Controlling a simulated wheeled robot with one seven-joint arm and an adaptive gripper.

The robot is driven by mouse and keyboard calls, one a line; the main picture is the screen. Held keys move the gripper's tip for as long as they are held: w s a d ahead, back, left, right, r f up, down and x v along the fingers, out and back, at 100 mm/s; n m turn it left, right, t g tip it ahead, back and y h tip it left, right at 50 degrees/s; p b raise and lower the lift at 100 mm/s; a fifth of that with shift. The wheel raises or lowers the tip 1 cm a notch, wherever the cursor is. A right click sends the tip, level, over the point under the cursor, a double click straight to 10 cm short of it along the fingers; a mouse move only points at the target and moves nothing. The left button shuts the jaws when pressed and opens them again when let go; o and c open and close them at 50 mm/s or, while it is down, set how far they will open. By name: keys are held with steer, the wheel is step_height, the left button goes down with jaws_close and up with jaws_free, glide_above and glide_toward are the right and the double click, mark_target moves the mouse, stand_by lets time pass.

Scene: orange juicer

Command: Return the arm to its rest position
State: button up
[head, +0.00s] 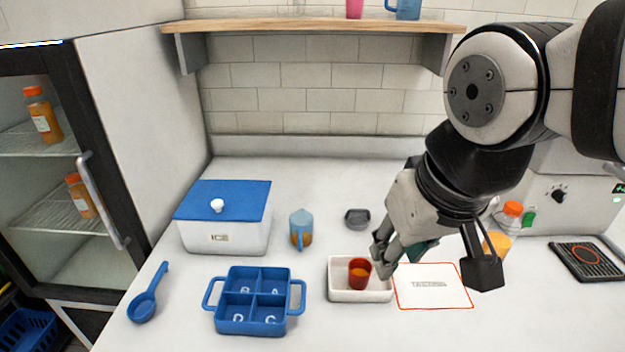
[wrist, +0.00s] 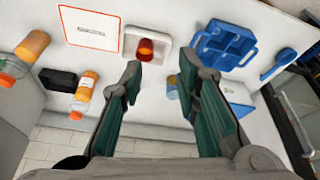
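My gripper (head: 432,264) hangs over the counter from the right side in the head view, above the white mat with a red border (head: 433,290). In the wrist view my gripper (wrist: 161,68) has its two green-lined fingers spread wide, with nothing between them. My arm (head: 475,150) is bent and reaches down over the right half of the counter. A red cup (head: 359,272) with orange contents stands in a small white tray (head: 345,296), just left of my gripper and apart from it. The cup also shows in the wrist view (wrist: 146,47).
Left are a blue divided tray (head: 236,326), blue spoon (head: 143,306), blue-lidded ice box (head: 225,240) and small pitcher (head: 301,232). A dark grey object (head: 357,218) lies behind the white tray. Right are an orange-capped bottle (head: 511,212), orange cup (head: 497,243) and black grate (head: 584,261). A shelf (head: 310,27) hangs above.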

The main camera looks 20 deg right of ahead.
steer(key=s, duration=0.3)
steer(key=shift+a+n, duration=0.3)
steer(key=shift+r+p, duration=0.4)
steer(key=shift+r, duration=0.1)
